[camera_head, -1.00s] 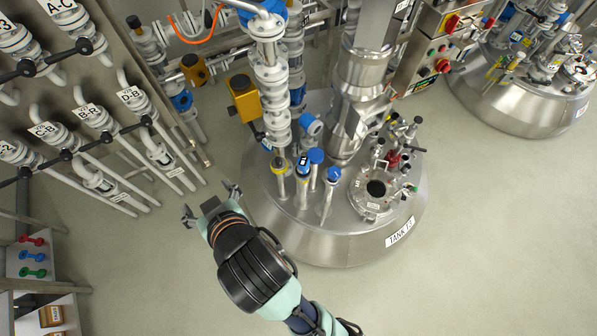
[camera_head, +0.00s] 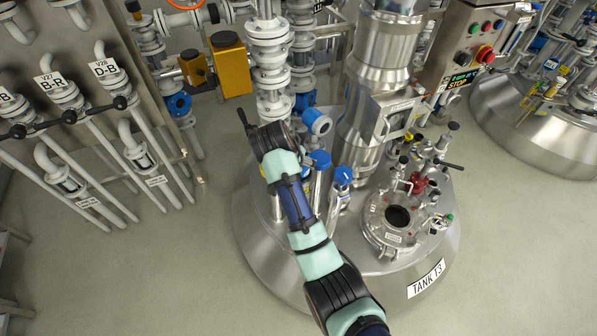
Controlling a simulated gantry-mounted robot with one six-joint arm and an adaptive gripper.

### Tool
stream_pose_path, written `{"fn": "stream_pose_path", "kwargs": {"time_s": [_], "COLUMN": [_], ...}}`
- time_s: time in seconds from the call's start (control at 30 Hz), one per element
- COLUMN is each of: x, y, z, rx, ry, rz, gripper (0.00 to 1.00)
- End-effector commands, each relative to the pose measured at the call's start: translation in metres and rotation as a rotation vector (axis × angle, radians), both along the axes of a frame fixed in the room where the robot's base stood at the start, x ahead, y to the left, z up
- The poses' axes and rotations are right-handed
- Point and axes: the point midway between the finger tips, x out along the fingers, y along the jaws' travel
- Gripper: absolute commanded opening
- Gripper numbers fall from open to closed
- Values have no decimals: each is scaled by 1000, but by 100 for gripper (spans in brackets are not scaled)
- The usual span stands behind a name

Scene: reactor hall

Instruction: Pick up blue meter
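Several blue-headed instruments stand on top of the steel tank (camera_head: 405,290) labelled TANK T3. One is a blue round gauge (camera_head: 317,122) with a pale face, just right of my wrist. Two more blue heads, one at the centre (camera_head: 320,160) and one a little to the right (camera_head: 343,175), sit on upright stems. I cannot tell which of these is the task's blue meter. My gripper (camera_head: 248,122) is at the far end of my arm, left of the gauge. My wrist mostly hides it, and only a dark piece shows at its left. My arm also covers instruments on the tank's left side.
A white flanged pipe column (camera_head: 270,65) rises right behind my gripper. Yellow boxes (camera_head: 230,65) are behind on the left. The tank's round hatch (camera_head: 397,217) and valves are at right. A pipe rack (camera_head: 75,100) fills the left. The floor (camera_head: 185,250) at lower left is clear.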

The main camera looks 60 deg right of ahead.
Motion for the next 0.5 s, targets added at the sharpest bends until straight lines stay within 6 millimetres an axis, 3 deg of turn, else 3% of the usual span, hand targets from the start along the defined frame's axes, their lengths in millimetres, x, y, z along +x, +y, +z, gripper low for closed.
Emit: {"fn": "stream_pose_path", "kwargs": {"time_s": [0.1,0.27,0.5], "x": [0,1,2], "y": [-8,-12,-32], "z": [-16,-23,-59], "rx": [2,1,2], "ry": [2,1,0], "rz": [0,1,2], "gripper": [82,82,82]}}
